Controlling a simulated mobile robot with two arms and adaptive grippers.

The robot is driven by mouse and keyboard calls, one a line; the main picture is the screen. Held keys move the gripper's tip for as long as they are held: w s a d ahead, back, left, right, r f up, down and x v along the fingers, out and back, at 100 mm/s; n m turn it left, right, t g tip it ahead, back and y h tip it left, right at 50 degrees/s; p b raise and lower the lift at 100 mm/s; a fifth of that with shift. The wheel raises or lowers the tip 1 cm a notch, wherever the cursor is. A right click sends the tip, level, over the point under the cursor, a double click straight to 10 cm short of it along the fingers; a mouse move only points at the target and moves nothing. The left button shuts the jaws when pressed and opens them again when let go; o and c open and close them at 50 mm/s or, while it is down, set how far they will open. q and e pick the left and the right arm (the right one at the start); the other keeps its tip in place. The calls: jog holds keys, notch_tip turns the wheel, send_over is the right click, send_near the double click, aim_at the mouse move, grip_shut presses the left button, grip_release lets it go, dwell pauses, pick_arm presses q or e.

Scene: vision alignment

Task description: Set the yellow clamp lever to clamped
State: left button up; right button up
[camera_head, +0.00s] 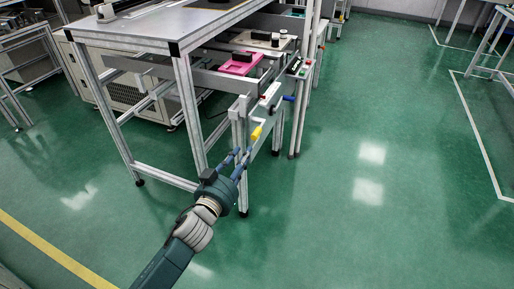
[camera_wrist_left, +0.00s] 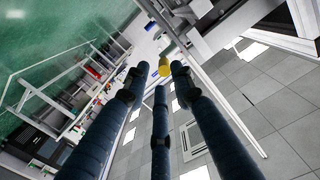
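The yellow clamp lever (camera_head: 257,134) is a small yellow handle on the aluminium post at the table's front right corner. In the left wrist view the yellow lever (camera_wrist_left: 164,69) shows between and beyond the fingertips. My left gripper (camera_head: 239,156) has its blue fingers spread and sits just below and to the left of the lever in the head view. In the left wrist view its three fingers (camera_wrist_left: 160,76) are apart with nothing held; I cannot tell whether one touches the lever. My right gripper is in neither view.
A blue handle (camera_head: 288,98) sticks out to the right above the lever. A pink tray (camera_head: 241,63) lies on the workbench's lower level. The metal workbench frame (camera_head: 187,104) stands close left of the lever. The green floor to the right is clear.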

aim_at(258, 130)
pick_arm(q)
jog(key=shift+w+d+r, duration=0.45)
jog(key=shift+d+r, duration=0.05)
jog(key=shift+r, duration=0.3)
jog(key=b+x, duration=0.1)
jog(key=x, duration=0.8)
jog(key=shift+w+b, duration=0.2)
jog(key=shift+b, duration=0.1)
jog(key=shift+w+d, duration=0.2)
jog(key=shift+w, duration=0.1)
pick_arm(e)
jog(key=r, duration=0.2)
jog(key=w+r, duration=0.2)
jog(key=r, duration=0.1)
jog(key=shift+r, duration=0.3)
pick_arm(q)
jog(key=shift+r, duration=0.1)
jog(key=shift+c, duration=0.5)
grip_shut()
